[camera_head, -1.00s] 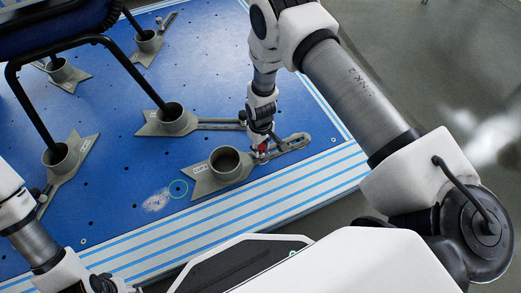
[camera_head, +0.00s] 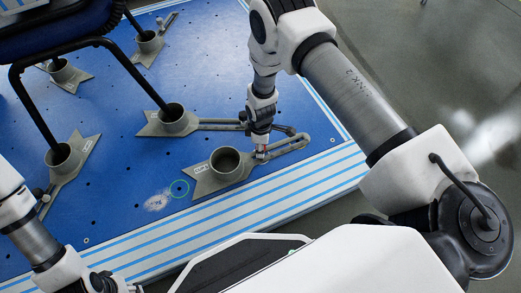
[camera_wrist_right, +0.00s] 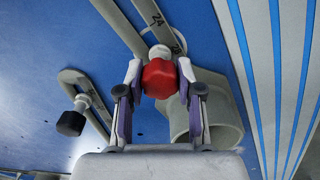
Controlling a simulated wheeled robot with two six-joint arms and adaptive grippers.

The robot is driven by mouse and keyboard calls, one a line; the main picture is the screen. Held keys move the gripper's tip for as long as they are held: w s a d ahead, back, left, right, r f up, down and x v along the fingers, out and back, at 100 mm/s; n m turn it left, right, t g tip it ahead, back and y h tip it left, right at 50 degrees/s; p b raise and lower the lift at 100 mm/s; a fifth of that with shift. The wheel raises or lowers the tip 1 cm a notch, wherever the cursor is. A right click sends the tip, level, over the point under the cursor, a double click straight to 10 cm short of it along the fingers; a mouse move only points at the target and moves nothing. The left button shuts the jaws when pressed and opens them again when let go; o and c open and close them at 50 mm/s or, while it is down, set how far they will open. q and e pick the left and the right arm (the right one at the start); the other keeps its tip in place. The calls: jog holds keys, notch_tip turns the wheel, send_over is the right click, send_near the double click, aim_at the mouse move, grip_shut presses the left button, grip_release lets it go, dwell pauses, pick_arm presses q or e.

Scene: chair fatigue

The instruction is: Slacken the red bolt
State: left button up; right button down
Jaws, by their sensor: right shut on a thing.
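The red bolt head (camera_wrist_right: 160,78) sits between the two fingers of my right gripper (camera_wrist_right: 158,75) in the right wrist view, with a pale shank showing just beyond it. In the head view my right gripper (camera_head: 262,151) points down at the slotted arm of the nearest clamp (camera_head: 283,148), and only a bit of red shows at its tips. It is shut on the red bolt. My left arm shows at the lower left of the head view, but its fingertips are out of frame.
The nearest clamp's round cup (camera_head: 226,163) is empty, close beside the gripper. Another clamp cup (camera_head: 173,118) holds a chair leg (camera_head: 140,75). A black-headed bolt (camera_wrist_right: 72,122) stands left of the gripper in the wrist view.

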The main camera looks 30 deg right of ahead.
jog(key=n, duration=0.3)
jog(key=shift+n, duration=0.6)
jog(key=n, duration=0.4)
jog(key=shift+p, duration=0.35)
jog(key=c, duration=0.8)
grip_release()
jog(key=shift+o, duration=0.2)
